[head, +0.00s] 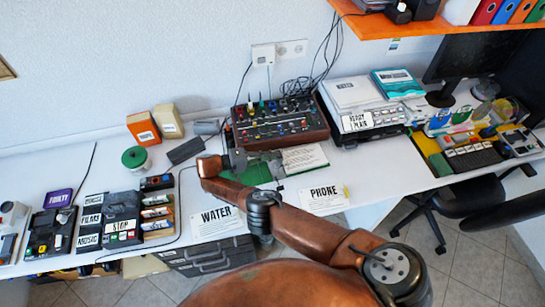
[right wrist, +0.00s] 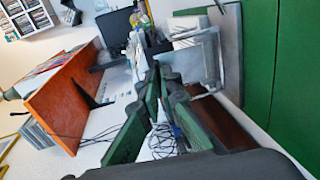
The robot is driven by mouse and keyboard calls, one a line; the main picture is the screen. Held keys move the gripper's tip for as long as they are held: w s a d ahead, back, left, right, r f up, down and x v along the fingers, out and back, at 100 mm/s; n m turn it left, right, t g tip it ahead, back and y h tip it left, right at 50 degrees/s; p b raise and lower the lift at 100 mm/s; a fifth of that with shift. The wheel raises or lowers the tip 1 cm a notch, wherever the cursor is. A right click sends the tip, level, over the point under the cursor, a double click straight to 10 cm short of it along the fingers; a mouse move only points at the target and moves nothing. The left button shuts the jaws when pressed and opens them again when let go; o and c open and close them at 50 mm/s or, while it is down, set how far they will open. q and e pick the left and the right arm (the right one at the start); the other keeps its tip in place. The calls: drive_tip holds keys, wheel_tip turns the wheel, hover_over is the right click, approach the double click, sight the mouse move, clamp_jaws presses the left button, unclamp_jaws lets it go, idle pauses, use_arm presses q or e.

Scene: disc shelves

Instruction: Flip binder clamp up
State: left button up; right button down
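A green binder lies open on the white desk, and its cover (head: 228,176) and white printed pages (head: 305,158) show on both sides of my right gripper (head: 262,160). In the right wrist view the green cover (right wrist: 262,70) fills the right side. A silver metal frame, which looks like the binder clamp (right wrist: 207,58), stands beside a dark grey strip of the binder. My right gripper (right wrist: 158,82) has its fingertips drawn together, left of the metal frame and apart from it in the picture. In the head view the gripper covers the clamp. My left gripper is out of view.
A control panel with knobs (head: 280,122) stands close behind the binder, with a printer (head: 362,112) to its right. A dark grey box (head: 186,151) and green-lidded jar (head: 135,158) stand left. WATER (head: 216,221) and PHONE (head: 323,198) labels lie in front. An orange shelf (head: 420,24) hangs above.

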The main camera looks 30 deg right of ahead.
drive_tip(key=shift+a, duration=0.15)
idle(0.3)
drive_tip(key=c, duration=2.2)
unclamp_jaws()
drive_tip(key=shift+o, duration=0.2)
